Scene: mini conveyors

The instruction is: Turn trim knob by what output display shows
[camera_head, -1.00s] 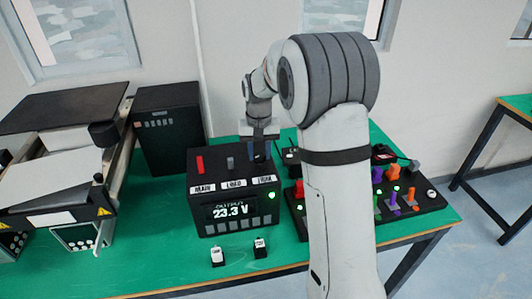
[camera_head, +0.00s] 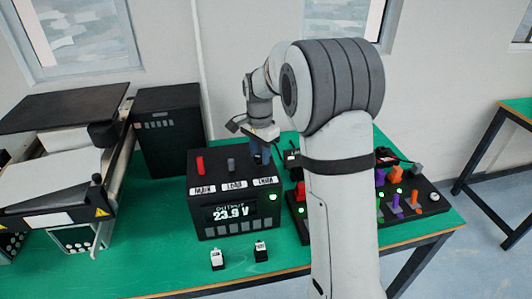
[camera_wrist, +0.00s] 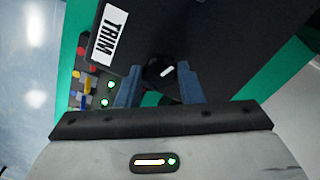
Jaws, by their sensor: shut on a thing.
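The black power box (camera_head: 236,213) stands on the green table, with a red knob (camera_head: 200,165) and a grey knob (camera_head: 231,164) on top above small labels. Its output display (camera_head: 231,211) reads 23.9 V, with a green light beside it. My gripper (camera_head: 260,152) reaches down onto the box's right end, over the third label. In the wrist view, my gripper (camera_wrist: 160,88) has its blue fingers on either side of the dark trim knob (camera_wrist: 158,70), which has a white pointer line. The TRIM label (camera_wrist: 109,33) is beside it. The knob's lower part is hidden.
A black panel (camera_head: 430,197) with several coloured levers and green lights is at the right, partly behind my arm. Two small white-and-black blocks (camera_head: 217,258) lie in front of the box. A conveyor (camera_head: 60,165) and a dark cabinet (camera_head: 168,125) stand at left.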

